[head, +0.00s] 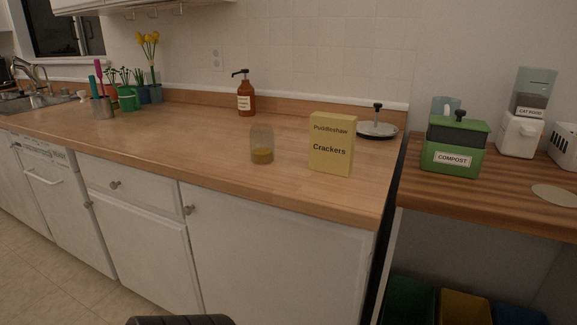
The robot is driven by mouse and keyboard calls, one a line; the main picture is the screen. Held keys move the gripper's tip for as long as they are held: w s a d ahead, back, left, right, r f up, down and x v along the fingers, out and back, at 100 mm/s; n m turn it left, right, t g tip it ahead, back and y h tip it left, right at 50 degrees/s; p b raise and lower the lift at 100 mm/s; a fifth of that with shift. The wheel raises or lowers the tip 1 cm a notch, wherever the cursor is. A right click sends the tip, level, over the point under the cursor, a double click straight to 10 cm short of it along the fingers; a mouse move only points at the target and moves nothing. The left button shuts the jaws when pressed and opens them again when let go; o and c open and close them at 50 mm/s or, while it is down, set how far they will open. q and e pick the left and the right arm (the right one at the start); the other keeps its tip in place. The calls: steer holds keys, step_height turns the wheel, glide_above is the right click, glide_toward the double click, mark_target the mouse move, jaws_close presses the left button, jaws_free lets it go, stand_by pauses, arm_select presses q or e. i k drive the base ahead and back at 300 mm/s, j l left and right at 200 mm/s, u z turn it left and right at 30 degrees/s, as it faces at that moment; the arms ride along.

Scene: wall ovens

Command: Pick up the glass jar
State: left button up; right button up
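A glass jar (262,146) stands upright on the wooden counter, left of a yellow crackers box. It is see-through, with something yellow-brown in its lower part. Nothing is touching it. Neither of my grippers can be made out in the head view. A dark ribbed part shows at the bottom edge, below the counter front; I cannot tell what it is.
The crackers box (332,143) stands close to the jar's right. A brown pump bottle (246,94) and a round lid with a black knob (377,127) are behind. A compost bin (455,145) stands on the right-hand table. The counter left of the jar is clear.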

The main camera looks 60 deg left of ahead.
mark_target(261, 135)
steer(key=u, duration=2.15)
